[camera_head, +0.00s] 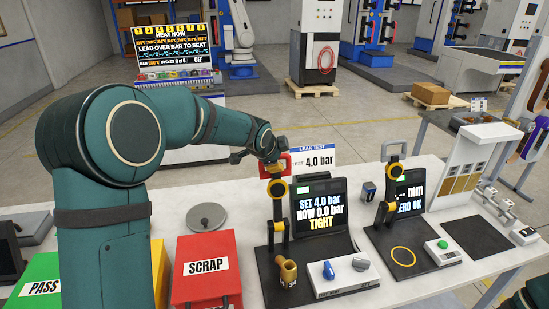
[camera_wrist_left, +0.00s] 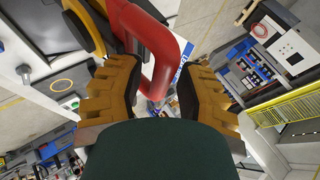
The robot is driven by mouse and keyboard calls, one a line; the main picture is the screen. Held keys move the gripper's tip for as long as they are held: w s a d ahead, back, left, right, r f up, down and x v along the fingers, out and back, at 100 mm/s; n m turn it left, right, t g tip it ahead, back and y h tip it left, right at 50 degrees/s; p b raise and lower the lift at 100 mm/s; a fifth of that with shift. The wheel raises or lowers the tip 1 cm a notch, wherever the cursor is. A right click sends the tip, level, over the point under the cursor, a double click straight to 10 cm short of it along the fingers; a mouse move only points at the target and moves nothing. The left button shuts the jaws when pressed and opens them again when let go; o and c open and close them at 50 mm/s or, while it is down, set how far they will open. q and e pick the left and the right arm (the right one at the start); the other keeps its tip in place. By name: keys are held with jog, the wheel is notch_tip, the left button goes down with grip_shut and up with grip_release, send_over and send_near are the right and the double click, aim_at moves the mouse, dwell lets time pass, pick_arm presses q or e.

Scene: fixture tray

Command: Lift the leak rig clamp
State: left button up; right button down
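The leak rig clamp stands on the dark base plate (camera_head: 268,262) of the leak test rig. Its lever (camera_head: 278,212) is upright, with a yellow joint and a red handle (camera_head: 284,160) on top. The handle looms close in the left wrist view (camera_wrist_left: 163,50). My left gripper (camera_wrist_left: 158,95) is at the handle, one yellow finger on each side of it. The pads look apart, with a narrow gap beside the bar; contact is hard to judge. A brass part (camera_head: 287,271) sits on the plate below. My right gripper is not in view.
The rig's screen (camera_head: 321,214) reads "SET 4.0 bar, NOW 0.0 bar, TIGHT". A second fixture with a grey-handled lever (camera_head: 393,152) stands to the right. The red SCRAP bin (camera_head: 207,268), green PASS bin (camera_head: 38,282) and a grey disc (camera_head: 206,217) are on the left.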

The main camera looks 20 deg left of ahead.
pick_arm(q)
jog(key=shift+o, duration=0.2)
jog(key=v, duration=1.2)
dwell(0.4)
